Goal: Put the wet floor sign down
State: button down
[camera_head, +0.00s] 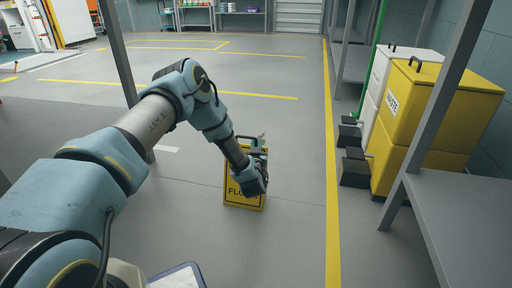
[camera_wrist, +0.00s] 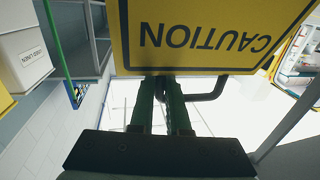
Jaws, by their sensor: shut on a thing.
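The yellow wet floor sign (camera_head: 244,201) is below and ahead of me in the head view, upright, with its handle at the top. My gripper (camera_head: 260,148) is at the sign's upper edge, and my wrist covers much of its face. In the wrist view the sign's yellow panel (camera_wrist: 205,57) with "CAUTION" reads upside down. I cannot tell whether the sign's lower edge touches the floor.
Grey floor (camera_head: 290,235) around the sign is clear. A yellow line (camera_head: 332,200) runs to its right. Beyond it stand a yellow waste bin (camera_head: 412,115), a white bin (camera_head: 398,62) and dark pedals. A grey bench (camera_head: 470,215) is at the near right.

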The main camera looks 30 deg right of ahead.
jog(key=shift+r, duration=0.15)
jog(key=c, duration=0.9)
grip_release()
